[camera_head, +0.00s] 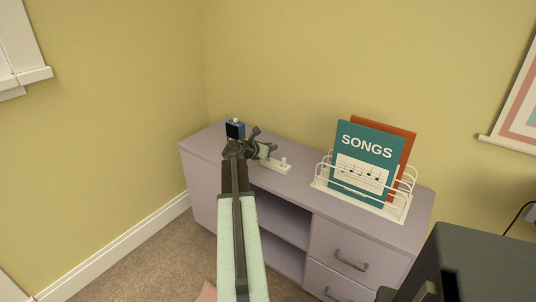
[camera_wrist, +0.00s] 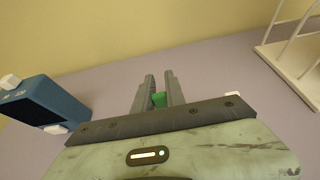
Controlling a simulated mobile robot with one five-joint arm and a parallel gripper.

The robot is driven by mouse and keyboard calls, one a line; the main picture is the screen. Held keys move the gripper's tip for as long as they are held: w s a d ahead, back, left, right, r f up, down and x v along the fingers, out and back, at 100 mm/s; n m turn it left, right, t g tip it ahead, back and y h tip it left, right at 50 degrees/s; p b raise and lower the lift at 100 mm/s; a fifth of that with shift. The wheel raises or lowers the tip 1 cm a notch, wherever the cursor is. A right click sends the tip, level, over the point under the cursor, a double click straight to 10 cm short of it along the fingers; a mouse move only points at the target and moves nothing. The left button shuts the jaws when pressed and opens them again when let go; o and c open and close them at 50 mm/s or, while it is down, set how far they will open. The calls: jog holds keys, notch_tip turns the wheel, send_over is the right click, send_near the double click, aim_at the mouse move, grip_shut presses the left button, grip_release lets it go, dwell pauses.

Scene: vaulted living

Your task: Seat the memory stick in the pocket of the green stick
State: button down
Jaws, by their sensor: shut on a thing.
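My gripper (camera_wrist: 158,90) is shut on a small green piece (camera_wrist: 159,99), low between its two fingers above the cabinet top. Most of the piece is hidden, so I cannot tell whether it is the memory stick or the green stick. In the head view my gripper (camera_head: 264,150) is over the left part of the cabinet, and the piece in it cannot be made out. No pocket is visible in either view.
A blue device (camera_head: 235,129) with a white top knob stands left of my gripper on the lilac cabinet (camera_head: 310,191). A low white strip with a peg (camera_head: 281,166) lies just right. A white wire rack (camera_head: 400,208) holds a teal songbook (camera_head: 364,170) and a red one.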

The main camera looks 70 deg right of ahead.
jog(key=f, duration=0.1)
jog(key=f+b, duration=0.1)
jog(key=shift+s+f, duration=0.4)
jog(key=shift+f, duration=0.1)
jog(key=shift+w+r, duration=0.15)
jog(key=shift+r, duration=0.05)
jog(key=shift+f+b, duration=0.25)
jog(key=shift+b, duration=0.05)
jog(key=c, duration=1.4)
grip_release()
jog(key=shift+r, duration=0.1)
jog(key=shift+r, duration=0.15)
jog(key=p+v, duration=0.5)
jog(key=v, duration=0.7)
jog(key=shift+r, duration=0.1)
